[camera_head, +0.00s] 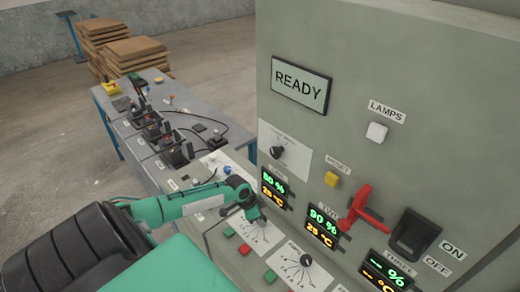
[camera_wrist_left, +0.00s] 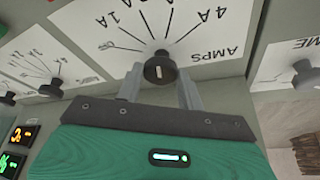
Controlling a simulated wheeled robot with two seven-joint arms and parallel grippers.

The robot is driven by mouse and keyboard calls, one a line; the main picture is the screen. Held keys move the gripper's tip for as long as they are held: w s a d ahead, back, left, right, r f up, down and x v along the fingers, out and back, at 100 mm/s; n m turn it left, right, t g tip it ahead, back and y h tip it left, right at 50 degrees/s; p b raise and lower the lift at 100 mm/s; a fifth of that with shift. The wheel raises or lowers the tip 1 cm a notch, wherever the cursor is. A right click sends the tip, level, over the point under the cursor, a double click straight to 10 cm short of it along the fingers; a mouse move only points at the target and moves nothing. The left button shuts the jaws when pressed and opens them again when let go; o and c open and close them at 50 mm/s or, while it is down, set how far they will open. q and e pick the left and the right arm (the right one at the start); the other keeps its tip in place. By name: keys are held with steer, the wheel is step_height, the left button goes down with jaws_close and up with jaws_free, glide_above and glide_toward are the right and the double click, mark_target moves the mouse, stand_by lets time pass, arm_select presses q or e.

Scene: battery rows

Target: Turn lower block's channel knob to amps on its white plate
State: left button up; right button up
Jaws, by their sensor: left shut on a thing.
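The white amps plate (camera_head: 262,240) is on the sloped front of the grey cabinet, partly hidden by my left gripper (camera_head: 250,210). In the left wrist view the plate (camera_wrist_left: 200,40) appears upside down, with AMPS, fanned lines and marks such as 1A and 4A. Its dark round knob (camera_wrist_left: 160,68) has a pale mark on its face; which label it points at I cannot tell. The fingers of my left gripper (camera_wrist_left: 160,88) are on both sides of this knob, shut on it. In the head view the gripper hides the knob. My right gripper is not in view.
Another plate and knob (camera_head: 306,260) are close to the right, with red and green buttons (camera_head: 245,249) nearby. A red lever (camera_head: 356,210) and lit displays (camera_head: 322,227) are above. A workbench (camera_head: 150,110) stands beyond the cabinet.

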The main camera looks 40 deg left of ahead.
arm_select(q)
steer(key=shift+a+f+m+h+b, duration=0.1)
steer(key=shift+m+h+b, duration=0.2)
steer(key=shift+m+b, duration=0.55)
steer(key=shift+m+g+b, duration=0.35)
steer(key=shift+m+g, duration=0.05)
steer(key=shift+m, duration=0.15)
steer(key=o, duration=1)
steer(key=shift+c, duration=0.2)
steer(key=shift+a+r, duration=0.2)
steer(key=shift+r, duration=0.35)
steer(key=b+v, duration=0.4)
steer(key=v, duration=0.8)
steer(key=shift+a+r, duration=0.15)
steer(key=shift+r, duration=0.25)
